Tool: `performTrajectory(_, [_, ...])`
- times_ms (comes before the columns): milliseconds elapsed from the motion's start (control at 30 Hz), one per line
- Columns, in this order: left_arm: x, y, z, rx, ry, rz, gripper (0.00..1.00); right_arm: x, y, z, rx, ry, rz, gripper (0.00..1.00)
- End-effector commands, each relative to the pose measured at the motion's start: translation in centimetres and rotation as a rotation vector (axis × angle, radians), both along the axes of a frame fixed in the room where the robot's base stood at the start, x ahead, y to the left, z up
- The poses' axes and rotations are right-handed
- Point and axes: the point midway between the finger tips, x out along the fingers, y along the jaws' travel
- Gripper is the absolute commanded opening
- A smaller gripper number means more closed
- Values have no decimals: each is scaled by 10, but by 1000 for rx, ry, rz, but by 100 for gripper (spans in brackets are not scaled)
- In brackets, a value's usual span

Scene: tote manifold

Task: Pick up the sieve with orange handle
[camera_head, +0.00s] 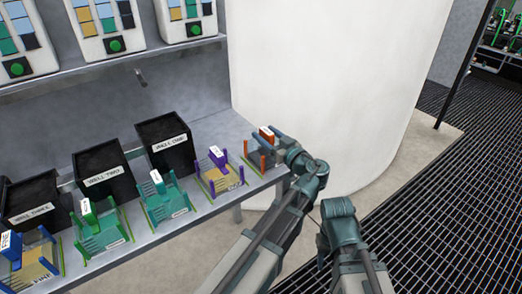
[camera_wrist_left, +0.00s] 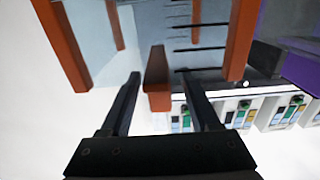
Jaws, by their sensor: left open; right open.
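The sieve with orange handle (camera_head: 267,134) stands at the right end of the shelf, with clear sides and orange corner posts. My left gripper (camera_head: 283,147) is right at it, on its right side. In the left wrist view the orange handle (camera_wrist_left: 157,82) shows between the two dark fingers (camera_wrist_left: 160,90), which are open with space on both sides. I cannot tell whether either finger touches it. My right gripper (camera_head: 324,250) is lower right, away from the shelf; its fingers are mostly hidden.
A purple-handled sieve (camera_head: 218,172) stands just left, then green ones (camera_head: 163,200) and a blue one (camera_head: 35,265). Black bins (camera_head: 166,145) stand behind them. White dispensers (camera_head: 185,22) are on the upper shelf. A pale curved wall (camera_head: 330,70) is behind my left arm.

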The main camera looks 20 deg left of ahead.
Motion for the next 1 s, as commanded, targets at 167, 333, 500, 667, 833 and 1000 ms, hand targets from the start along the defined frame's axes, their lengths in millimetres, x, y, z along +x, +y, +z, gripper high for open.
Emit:
performTrajectory(167, [0, 0, 0, 0, 0, 0, 46, 0, 0, 0, 0, 0, 0, 50])
performTrajectory(333, [0, 0, 0, 0, 0, 0, 16, 0, 0, 0, 0, 0, 0, 50])
performTrajectory(500, [0, 0, 0, 0, 0, 0, 0, 0, 0, 0, 0, 0, 0, 50])
performTrajectory(667, [0, 0, 0, 0, 0, 0, 0, 0, 0, 0, 0, 0, 0, 50])
performTrajectory(833, [0, 0, 0, 0, 0, 0, 0, 0, 0, 0, 0, 0, 0, 50])
performTrajectory(1000, [0, 0, 0, 0, 0, 0, 0, 0, 0, 0, 0, 0, 0, 50])
